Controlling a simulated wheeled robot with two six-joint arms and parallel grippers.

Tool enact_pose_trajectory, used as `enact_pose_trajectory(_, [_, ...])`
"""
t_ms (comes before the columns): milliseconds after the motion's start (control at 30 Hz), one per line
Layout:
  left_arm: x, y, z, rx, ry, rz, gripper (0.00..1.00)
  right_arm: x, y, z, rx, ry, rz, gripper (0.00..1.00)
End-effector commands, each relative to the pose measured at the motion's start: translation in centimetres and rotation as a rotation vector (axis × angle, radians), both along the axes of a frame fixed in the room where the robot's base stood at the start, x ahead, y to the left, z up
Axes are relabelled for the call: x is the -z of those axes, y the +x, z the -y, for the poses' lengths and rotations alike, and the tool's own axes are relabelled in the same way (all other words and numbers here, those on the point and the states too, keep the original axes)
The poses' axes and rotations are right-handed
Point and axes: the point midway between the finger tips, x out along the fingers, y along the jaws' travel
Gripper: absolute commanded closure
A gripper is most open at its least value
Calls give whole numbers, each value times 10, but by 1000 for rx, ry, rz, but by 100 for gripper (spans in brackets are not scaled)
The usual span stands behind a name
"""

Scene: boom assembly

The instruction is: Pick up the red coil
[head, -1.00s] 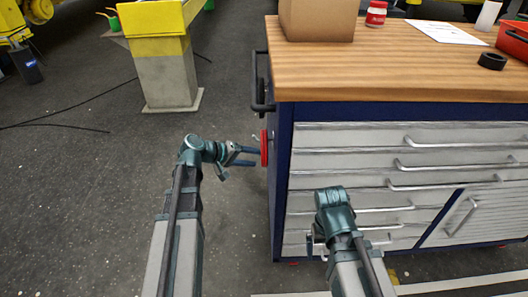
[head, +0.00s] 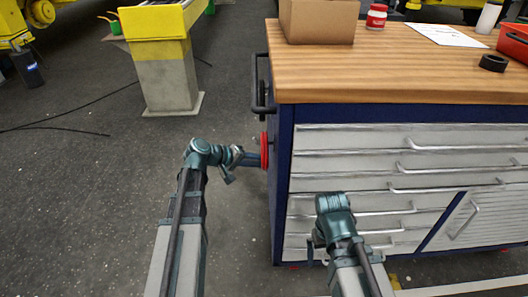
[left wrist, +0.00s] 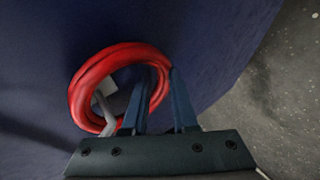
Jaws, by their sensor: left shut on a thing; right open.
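The red coil (head: 264,150) hangs upright against the blue left side of the workbench. In the left wrist view it is a thick red ring (left wrist: 80,98) around a pale hook-like piece (left wrist: 106,106). My left gripper (head: 254,157) reaches it from the left. Its two blue fingers (left wrist: 162,98) are shut on the ring's near right part, one inside the ring and one outside. My right gripper (head: 316,250) is open in front of the drawers, low down and mostly hidden by its own wrist.
The workbench (head: 400,75) has a wooden top, grey drawers with bar handles (head: 440,172), and a black side handle (head: 262,98) above the coil. A cardboard box (head: 318,22) stands on top. The floor to the left is open, with a cable and a yellow-topped pillar (head: 160,60).

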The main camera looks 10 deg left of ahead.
Motion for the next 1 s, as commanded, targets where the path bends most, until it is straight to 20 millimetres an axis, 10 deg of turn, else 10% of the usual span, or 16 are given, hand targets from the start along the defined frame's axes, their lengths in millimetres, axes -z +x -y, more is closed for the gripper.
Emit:
enact_pose_trajectory(633, [-44, 0, 0, 0, 0, 0, 100, -44, 0, -1, 2, 6, -2, 0])
enact_pose_trajectory(1000, [-35, -61, -67, -6, -1, 0, 100, -35, -1, -1, 2, 7, -2, 0])
